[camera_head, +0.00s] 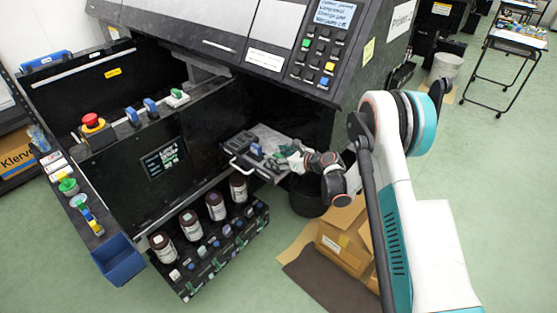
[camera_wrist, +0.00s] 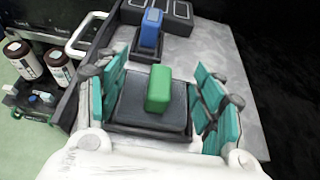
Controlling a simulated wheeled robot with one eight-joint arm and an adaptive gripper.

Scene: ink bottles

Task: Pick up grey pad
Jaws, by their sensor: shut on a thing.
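The grey pad (camera_wrist: 132,112) is a dark grey block with an upright green grip (camera_wrist: 159,88) on top. It sits at the near end of a grey metal tray (camera_wrist: 215,50) in the wrist view. My gripper (camera_wrist: 160,66) has its teal fingers on the left and right sides of the pad, shut on it. The pad appears level and at the tray; any gap beneath it cannot be told. In the head view my gripper (camera_head: 298,158) is over the tray's right part and mostly hides the pad.
A similar dark block with a blue grip (camera_wrist: 151,28) stands just beyond the pad on the tray. A metal handle (camera_wrist: 84,34) is at the tray's left edge. Brown bottles (camera_head: 190,224) stand in a lower rack. Cardboard boxes (camera_head: 343,240) lie on the floor below my arm.

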